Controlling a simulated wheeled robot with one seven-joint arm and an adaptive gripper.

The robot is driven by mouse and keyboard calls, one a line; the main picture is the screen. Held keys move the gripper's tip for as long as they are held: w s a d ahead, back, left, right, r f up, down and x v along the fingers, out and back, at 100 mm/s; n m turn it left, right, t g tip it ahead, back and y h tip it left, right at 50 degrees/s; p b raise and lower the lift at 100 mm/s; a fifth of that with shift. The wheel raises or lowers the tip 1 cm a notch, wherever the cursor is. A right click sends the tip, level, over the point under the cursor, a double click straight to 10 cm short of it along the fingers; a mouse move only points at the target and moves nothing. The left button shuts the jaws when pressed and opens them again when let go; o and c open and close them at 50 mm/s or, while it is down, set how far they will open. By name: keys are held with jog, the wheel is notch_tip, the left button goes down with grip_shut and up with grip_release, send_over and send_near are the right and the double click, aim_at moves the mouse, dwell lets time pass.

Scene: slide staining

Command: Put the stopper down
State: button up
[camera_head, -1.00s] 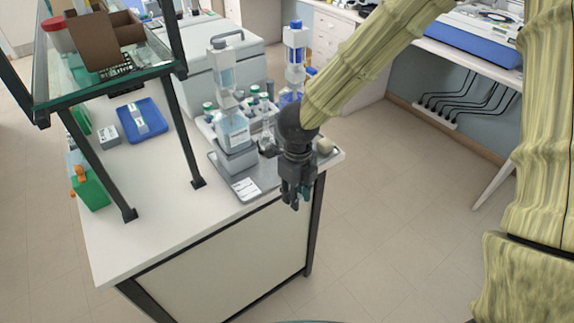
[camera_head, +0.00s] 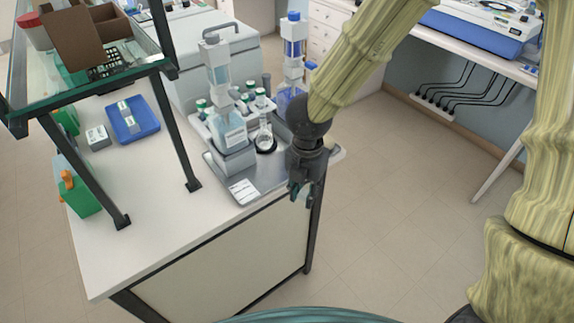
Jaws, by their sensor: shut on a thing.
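My gripper (camera_head: 301,194) hangs pointing down in front of the bench's right front edge, by the grey tray (camera_head: 219,181). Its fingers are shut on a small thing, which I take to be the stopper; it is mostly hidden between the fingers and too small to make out. A clear glass flask (camera_head: 264,138) stands in a dark ring on the tray, left of and behind my gripper.
A bottle with a clear column (camera_head: 234,130) and a blue-capped one (camera_head: 293,55) stand close to my arm. Several small capped bottles stand between them. A glass shelf (camera_head: 105,85) on black posts rises at left. Bare bench top (camera_head: 140,215) lies left of the tray.

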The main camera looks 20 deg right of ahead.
jog(key=w+p, duration=0.2)
jog(key=w, duration=0.3)
jog(key=w+f+p, duration=0.1)
jog(key=w, duration=0.4)
jog(key=w+p, duration=0.2)
jog(key=w, duration=0.4)
jog(key=shift+d+f+p, duration=0.15)
jog(key=shift+d+p, duration=0.15)
jog(key=shift+f+p, duration=0.75)
jog(key=shift+f, duration=1.1)
jog(key=shift+f, duration=0.2)
jog(key=o, duration=0.7)
jog(key=shift+r, duration=0.1)
notch_tip(320, 180, up, 12)
jog(key=b, duration=0.2)
jog(key=shift+r+b, duration=0.15)
jog(key=shift+b, duration=0.2)
